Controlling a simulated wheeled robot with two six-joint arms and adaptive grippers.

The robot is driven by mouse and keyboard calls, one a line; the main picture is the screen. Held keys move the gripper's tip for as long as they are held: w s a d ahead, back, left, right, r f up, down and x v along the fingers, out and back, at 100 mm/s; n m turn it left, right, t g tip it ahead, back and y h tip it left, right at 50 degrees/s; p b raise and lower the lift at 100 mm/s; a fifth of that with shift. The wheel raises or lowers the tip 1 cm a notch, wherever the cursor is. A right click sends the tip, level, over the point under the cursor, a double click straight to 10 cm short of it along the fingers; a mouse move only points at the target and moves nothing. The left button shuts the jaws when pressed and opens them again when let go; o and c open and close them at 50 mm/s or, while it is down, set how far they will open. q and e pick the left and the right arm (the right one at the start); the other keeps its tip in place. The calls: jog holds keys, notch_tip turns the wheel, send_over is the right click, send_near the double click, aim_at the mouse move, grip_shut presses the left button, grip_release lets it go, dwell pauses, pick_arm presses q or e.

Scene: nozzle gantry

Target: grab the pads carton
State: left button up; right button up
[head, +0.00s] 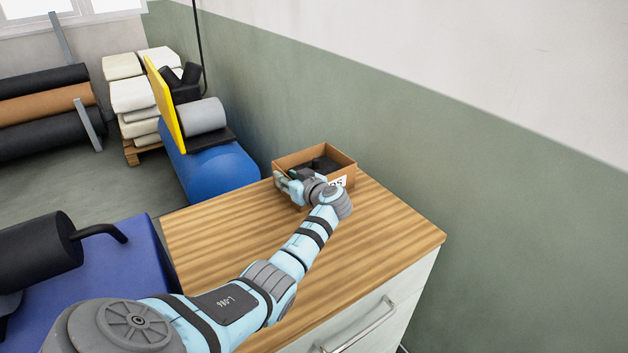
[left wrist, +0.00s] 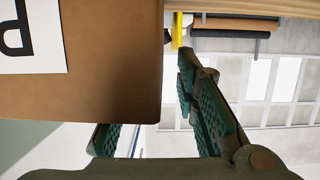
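The pads carton (head: 345,163) is an open brown box with dark things inside and a white label, standing on the wooden top of a cabinet. In the head view my left gripper (head: 288,184) is at its near left side, partly covering it. In the left wrist view, which looks upside down, the carton's labelled wall (left wrist: 120,85) fills the left. My left gripper's green fingers are spread. One finger is beyond the carton's side edge, with a visible gap. The other goes behind the labelled wall, its tip hidden. My right gripper is not in view.
The wooden top (head: 225,235) is otherwise clear, with a drawer handle (head: 358,328) in front. A green and white wall (head: 440,150) runs behind. At left are a blue roll (head: 215,172), a yellow board (head: 163,103), and a black cylinder (head: 35,255) above a blue surface.

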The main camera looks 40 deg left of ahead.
pick_arm(q)
jog(key=shift+d+r, duration=0.1)
grip_shut()
jog(key=shift+r, duration=0.1)
